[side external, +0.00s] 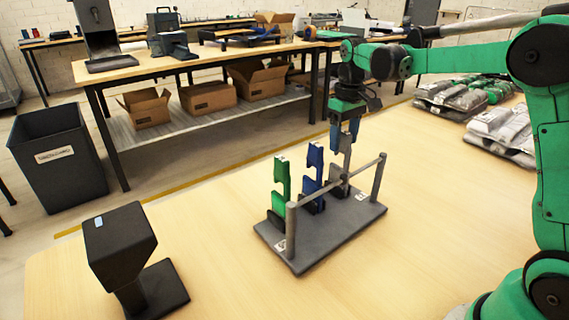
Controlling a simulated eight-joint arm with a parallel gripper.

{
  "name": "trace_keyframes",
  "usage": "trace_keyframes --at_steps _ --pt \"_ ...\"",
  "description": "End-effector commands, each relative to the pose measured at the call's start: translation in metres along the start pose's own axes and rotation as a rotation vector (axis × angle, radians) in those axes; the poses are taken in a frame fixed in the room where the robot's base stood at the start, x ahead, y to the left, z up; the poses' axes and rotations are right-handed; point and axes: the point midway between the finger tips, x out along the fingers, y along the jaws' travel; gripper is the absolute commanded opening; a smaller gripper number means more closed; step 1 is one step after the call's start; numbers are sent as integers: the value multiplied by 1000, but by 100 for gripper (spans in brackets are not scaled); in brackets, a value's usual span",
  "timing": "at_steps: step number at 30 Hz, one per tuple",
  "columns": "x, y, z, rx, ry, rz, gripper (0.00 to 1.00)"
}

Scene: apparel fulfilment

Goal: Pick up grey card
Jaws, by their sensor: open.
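The grey card (345,153) stands upright at the right end of a small dark rack (322,243) on the table. A blue card (315,165) and a green card (281,179) stand to its left in the same rack. My gripper (345,134) points down at the top of the grey card, with its blue fingers open. The card's top edge appears to be between or just behind the fingers; I cannot tell whether they touch it.
A rail on two posts (291,228) runs along the rack's front. A black stand with a boxy head (121,247) is at the front left. Grey and green packs (457,98) lie at the back right. The table between is clear.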

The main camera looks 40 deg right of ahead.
Motion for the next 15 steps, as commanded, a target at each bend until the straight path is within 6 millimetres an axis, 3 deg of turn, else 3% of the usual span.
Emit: trace_keyframes --at_steps 6,12,15 --pt "0 0 0 0 0 0 55" --pt "0 0 0 0 0 0 0" --pt "0 0 0 0 0 0 0"
